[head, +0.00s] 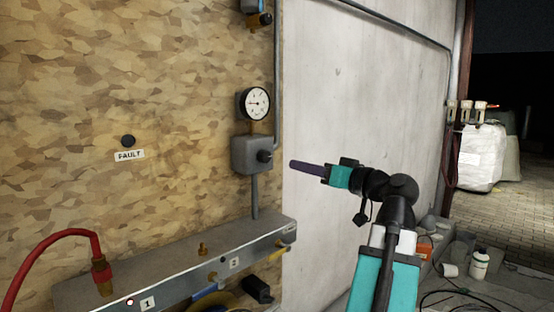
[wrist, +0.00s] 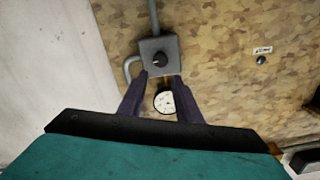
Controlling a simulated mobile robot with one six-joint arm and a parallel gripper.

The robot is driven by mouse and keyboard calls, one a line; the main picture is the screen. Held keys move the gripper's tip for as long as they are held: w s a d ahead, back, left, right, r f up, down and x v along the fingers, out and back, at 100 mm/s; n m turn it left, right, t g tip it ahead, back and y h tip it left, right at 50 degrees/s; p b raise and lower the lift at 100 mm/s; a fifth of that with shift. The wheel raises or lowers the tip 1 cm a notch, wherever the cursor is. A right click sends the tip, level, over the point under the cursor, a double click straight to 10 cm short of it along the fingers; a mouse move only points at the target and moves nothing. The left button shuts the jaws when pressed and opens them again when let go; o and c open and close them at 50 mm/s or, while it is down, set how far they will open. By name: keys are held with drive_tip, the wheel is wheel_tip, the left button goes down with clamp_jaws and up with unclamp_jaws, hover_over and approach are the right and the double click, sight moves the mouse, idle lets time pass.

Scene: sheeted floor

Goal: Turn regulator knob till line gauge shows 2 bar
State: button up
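A grey regulator box (head: 250,154) with a black knob (head: 265,156) is mounted on the patterned board. The round white line gauge (head: 256,103) stands just above it. Its needle seems to point left, but the scale is too small to read. In the wrist view, which is turned over, the box (wrist: 151,48), knob (wrist: 160,59) and gauge (wrist: 164,102) all show. My gripper (head: 292,164) is a little right of the knob in the head view, apart from it. In the wrist view my gripper (wrist: 160,77) has its two dark fingers spread, with nothing held between them.
A metal manifold (head: 190,262) with brass fittings and a red hose (head: 45,243) runs below. A dark round lamp or button (head: 128,141) sits above a FAULT label (head: 129,155). A pale wall is behind my arm. Bottles and cables lie on the floor at right.

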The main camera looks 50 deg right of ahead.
sight(267, 157)
drive_tip(key=shift+s, duration=0.1)
drive_tip(key=o, duration=0.4)
drive_tip(key=shift+w+d+p, duration=0.1)
drive_tip(key=shift+w+d, duration=0.1)
drive_tip(key=shift+w, duration=2.15)
drive_tip(key=shift+w+d+p, duration=0.1)
drive_tip(key=shift+w+d, duration=0.1)
drive_tip(key=shift+w, duration=2.1)
drive_tip(key=shift+w+d+p, duration=0.1)
drive_tip(key=shift+w+d, duration=0.1)
drive_tip(key=shift+w, duration=2.15)
drive_tip(key=c, duration=1)
